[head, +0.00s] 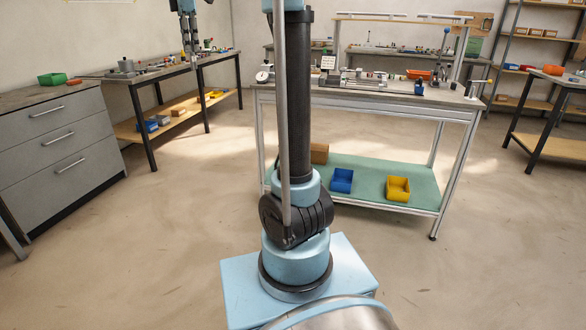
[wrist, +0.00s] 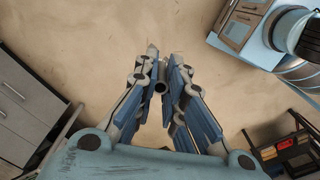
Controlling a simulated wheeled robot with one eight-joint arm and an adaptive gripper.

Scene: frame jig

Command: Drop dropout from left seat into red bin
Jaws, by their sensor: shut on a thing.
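My gripper (wrist: 162,62) is shut on a small grey tube-like piece (wrist: 161,87), likely the dropout, held between the fingers with its open end showing. In the head view my gripper (head: 192,62) hangs at the upper left, in the air; the piece is too small to make out there. An orange-red bin (head: 418,74) sits on the central workbench, well to the right of my gripper. Another orange-red bin (head: 553,70) is on the right-hand table. Which one is the red bin I cannot tell. The left seat cannot be made out.
The central workbench (head: 345,89) carries a jig and tools, with a blue bin (head: 341,180) and yellow bin (head: 397,189) on its lower shelf. A grey drawer cabinet (head: 55,150) and a side table (head: 165,72) stand left. The floor (head: 185,215) between is clear.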

